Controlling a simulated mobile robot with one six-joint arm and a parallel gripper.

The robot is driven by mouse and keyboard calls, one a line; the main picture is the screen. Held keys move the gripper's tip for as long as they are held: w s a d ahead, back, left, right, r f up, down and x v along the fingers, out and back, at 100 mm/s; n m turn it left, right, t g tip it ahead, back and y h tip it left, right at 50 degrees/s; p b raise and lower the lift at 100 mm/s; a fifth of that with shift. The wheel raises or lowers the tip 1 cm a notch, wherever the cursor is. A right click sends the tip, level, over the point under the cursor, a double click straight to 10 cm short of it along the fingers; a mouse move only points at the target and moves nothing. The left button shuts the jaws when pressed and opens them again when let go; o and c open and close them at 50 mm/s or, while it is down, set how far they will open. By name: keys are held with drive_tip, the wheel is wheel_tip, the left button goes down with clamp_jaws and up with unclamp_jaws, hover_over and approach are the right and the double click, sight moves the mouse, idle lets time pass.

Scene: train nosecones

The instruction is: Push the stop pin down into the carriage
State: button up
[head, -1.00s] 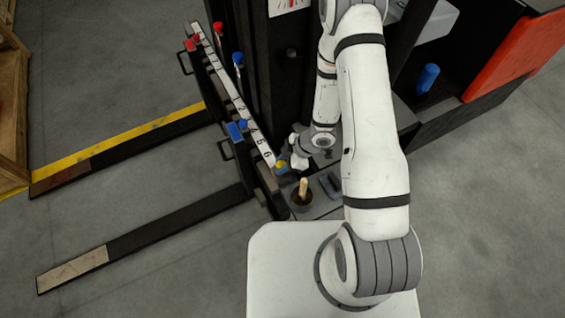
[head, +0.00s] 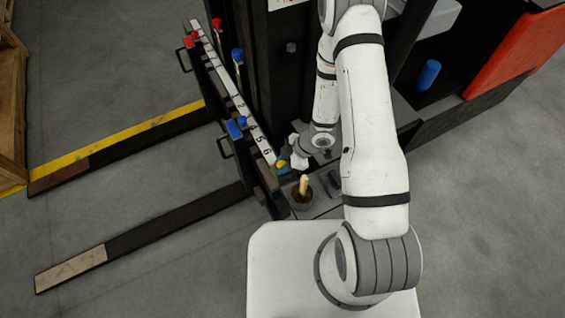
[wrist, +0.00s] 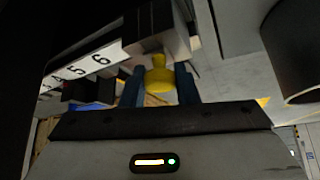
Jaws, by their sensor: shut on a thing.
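A yellow pin with a rounded knob (wrist: 159,75) stands at the near end of a white numbered scale, beside the 6. It also shows in the head view (head: 281,163) as a small yellow spot. My gripper (wrist: 159,88) has its two blue-grey fingers on either side of the yellow knob and is shut on it. In the head view my gripper (head: 285,161) is small at the near end of the rail. The dark carriage (head: 262,170) runs along the scale. The pin's lower end and its hole are hidden, so I cannot tell how deep it sits.
A dark pot (head: 302,202) holding a wooden-handled tool stands close to my gripper. Two forks (head: 150,235) reach left over open floor. A dark mast (head: 285,80) rises behind the scale.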

drive_tip(key=o, duration=1)
drive_tip(key=shift+o, duration=0.2)
drive_tip(key=p+v, duration=0.1)
drive_tip(key=v, duration=0.7)
drive_tip(key=shift+p, duration=0.4)
drive_tip(key=shift+a, duration=0.1)
